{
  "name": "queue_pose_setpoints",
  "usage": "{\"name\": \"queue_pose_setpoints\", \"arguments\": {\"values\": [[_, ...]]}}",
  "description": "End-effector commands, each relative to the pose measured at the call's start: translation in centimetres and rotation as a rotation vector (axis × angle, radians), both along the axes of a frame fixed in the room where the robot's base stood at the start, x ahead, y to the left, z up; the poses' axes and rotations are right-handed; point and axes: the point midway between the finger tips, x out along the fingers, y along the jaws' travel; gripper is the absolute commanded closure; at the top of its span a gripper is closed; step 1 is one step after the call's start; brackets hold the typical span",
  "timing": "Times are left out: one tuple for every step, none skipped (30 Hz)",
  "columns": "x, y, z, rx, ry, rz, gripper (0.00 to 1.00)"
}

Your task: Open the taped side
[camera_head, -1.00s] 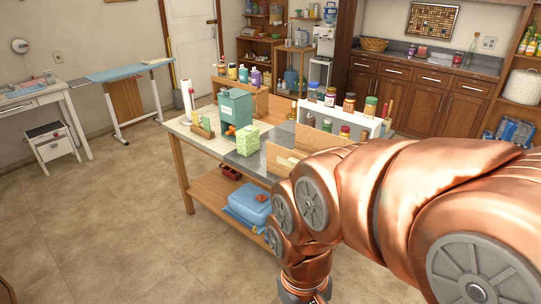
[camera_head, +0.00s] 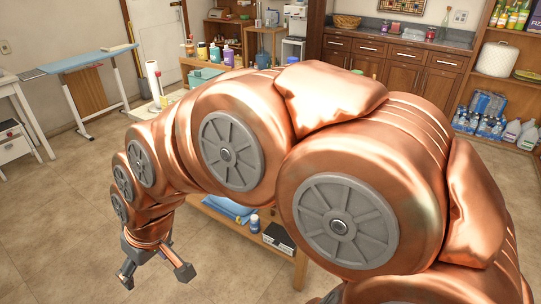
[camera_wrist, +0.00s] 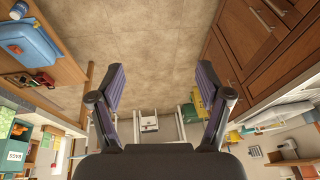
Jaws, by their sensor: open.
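My gripper (camera_head: 156,273) hangs low in front of the worktable in the head view, its two fingers spread. It is open and empty in the wrist view (camera_wrist: 161,76), with only floor between the fingers. No taped side can be made out in either view. My arm hides most of the worktable's top in the head view. Wrapped packs of bottled water (camera_head: 483,112) sit on a low shelf at the right, far from my gripper.
The worktable's lower shelf (camera_head: 278,242) shows behind my arm, with a blue item (camera_head: 228,208) on it. A paper towel roll (camera_head: 153,78) stands at the table's left end. Wooden cabinets (camera_head: 400,65) line the back wall. The floor (camera_head: 60,220) at the left is clear.

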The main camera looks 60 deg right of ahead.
Motion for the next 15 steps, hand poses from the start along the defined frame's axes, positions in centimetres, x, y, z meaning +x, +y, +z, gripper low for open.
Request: {"name": "queue_pose_setpoints", "arguments": {"values": [[2.7,0.0,-1.9,0.016,-0.076,-0.004,0.23],[4.3,-0.1,-2.1,0.024,-0.125,-0.006,0.23],[6.4,-0.3,-2.3,0.032,-0.188,-0.011,0.23],[8.0,-0.5,-2.4,0.037,-0.237,-0.016,0.23],[9.4,-0.8,-2.5,0.041,-0.283,-0.024,0.23],[11.4,-1.2,-2.6,0.043,-0.346,-0.035,0.23],[12.8,-1.7,-2.5,0.043,-0.396,-0.047,0.23],[14.1,-2.2,-2.6,0.042,-0.441,-0.057,0.23],[15.9,-3.0,-2.5,0.039,-0.503,-0.076,0.23],[17.1,-3.7,-2.5,0.035,-0.549,-0.091,0.23],[18.3,-4.4,-2.5,0.03,-0.591,-0.107,0.23],[19.9,-5.6,-2.3,0.019,-0.653,-0.132,0.23],[20.9,-6.5,-2.2,0.009,-0.698,-0.151,0.23],[21.9,-7.5,-2.1,-0.001,-0.742,-0.173,0.23],[23.2,-9.0,-1.9,-0.019,-0.8,-0.203,0.23]]}}
